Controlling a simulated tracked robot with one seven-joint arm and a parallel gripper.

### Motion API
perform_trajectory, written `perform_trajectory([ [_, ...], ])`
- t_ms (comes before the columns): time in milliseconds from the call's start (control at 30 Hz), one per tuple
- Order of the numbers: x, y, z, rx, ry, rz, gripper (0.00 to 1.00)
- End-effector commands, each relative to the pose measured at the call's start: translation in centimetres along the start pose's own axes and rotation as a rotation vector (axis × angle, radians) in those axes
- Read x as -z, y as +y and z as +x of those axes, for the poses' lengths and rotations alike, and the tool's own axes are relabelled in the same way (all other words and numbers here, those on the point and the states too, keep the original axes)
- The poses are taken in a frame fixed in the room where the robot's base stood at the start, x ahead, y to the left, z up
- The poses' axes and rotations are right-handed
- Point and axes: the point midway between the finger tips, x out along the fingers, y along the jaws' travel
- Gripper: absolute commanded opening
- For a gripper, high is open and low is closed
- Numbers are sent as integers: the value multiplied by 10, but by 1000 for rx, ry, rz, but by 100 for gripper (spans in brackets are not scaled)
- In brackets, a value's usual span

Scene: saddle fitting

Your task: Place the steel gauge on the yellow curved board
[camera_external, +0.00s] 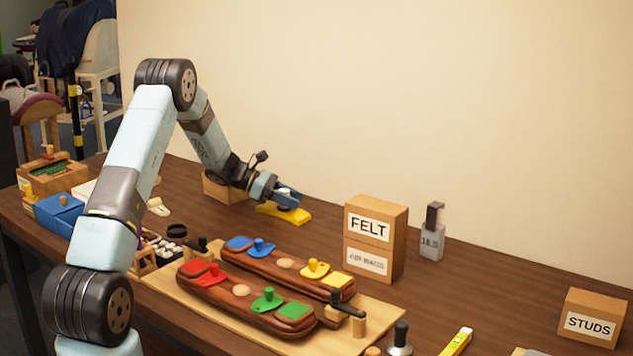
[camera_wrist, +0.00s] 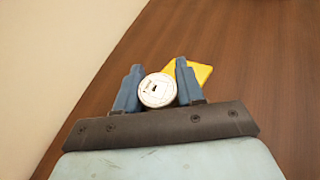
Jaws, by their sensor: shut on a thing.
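My gripper (camera_external: 288,196) is at the back of the bench, low over the yellow curved board (camera_external: 297,216). In the wrist view the two blue fingers (camera_wrist: 158,68) are shut on the steel gauge (camera_wrist: 157,90), with its round white dial facing the camera. The yellow board (camera_wrist: 201,72) shows behind the right finger, and part of it is hidden by the finger and the gauge. The gauge cannot be made out in the outside view. I cannot tell whether it touches the board.
A cardboard box (camera_external: 221,190) stands just left of my gripper, near the wall. The FELT box (camera_external: 375,238) and a grey block marked 18.0 (camera_external: 431,243) stand to the right. Two brown pads with coloured pieces (camera_external: 245,301) lie in front on a wooden board (camera_external: 385,318).

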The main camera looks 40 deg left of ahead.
Motion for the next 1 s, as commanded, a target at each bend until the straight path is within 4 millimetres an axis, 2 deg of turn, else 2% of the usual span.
perform_trajectory([
  [67, 1, 0, 1, 0, 0, 0, 0],
  [100, 1, 0, 0, 0, 0, 0, 42],
  [333, 1, 0, 0, 0, 0, 0, 63],
  [667, 0, 0, -3, -1, 0, -1, 63],
  [767, -1, 0, -14, -2, -1, -1, 63],
  [1000, 0, 1, -59, -3, 0, 0, 63],
])
